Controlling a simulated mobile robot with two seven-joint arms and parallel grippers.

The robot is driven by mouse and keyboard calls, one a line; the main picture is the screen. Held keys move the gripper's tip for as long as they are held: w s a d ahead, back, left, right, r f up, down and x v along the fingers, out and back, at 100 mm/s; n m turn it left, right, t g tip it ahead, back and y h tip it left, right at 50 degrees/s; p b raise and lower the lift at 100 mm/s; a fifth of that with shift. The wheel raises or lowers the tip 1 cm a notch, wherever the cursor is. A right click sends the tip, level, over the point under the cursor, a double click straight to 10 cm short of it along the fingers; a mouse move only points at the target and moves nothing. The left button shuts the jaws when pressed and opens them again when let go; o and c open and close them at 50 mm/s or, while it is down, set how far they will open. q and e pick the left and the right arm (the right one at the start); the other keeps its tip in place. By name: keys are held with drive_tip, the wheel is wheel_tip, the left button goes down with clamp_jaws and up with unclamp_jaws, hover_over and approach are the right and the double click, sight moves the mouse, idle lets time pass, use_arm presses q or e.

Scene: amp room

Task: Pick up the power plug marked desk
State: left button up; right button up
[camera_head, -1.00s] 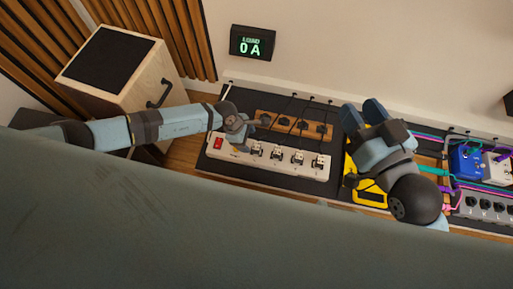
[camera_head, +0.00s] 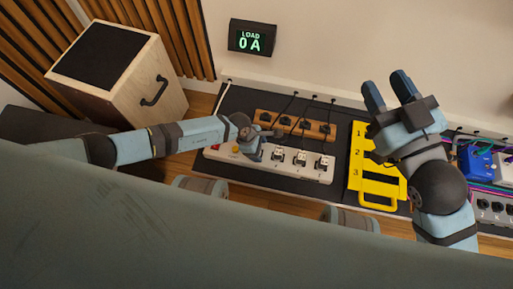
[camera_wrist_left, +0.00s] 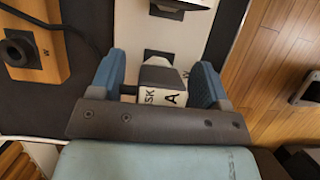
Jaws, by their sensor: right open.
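A white plug with a dark top, lettered "SK" and "A" with the rest hidden, is the desk plug (camera_wrist_left: 160,88). It sits at the white power strip (camera_head: 228,155). My left gripper (camera_wrist_left: 157,80) has its blue fingers on either side of the plug, with a visible gap at the left finger; it is open around it. In the head view the left gripper (camera_head: 258,140) is over the strip's left part and hides this plug. Several other plugs (camera_head: 300,158) stand along the strip to the right. My right gripper (camera_head: 388,92) is open and empty, raised before the wall.
A wooden block (camera_head: 268,115) with several dark sockets and cables lies behind the strip. A yellow numbered panel (camera_head: 358,170) is to the right, then blue and white pedals with cables. A wall display (camera_head: 251,37) reads "LOAD 0 A". A wooden speaker cabinet (camera_head: 155,95) stands left.

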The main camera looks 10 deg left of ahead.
use_arm(q)
drive_tip(key=c, duration=0.9)
drive_tip(key=shift+r, duration=0.1)
drive_tip(key=shift+c, duration=0.2)
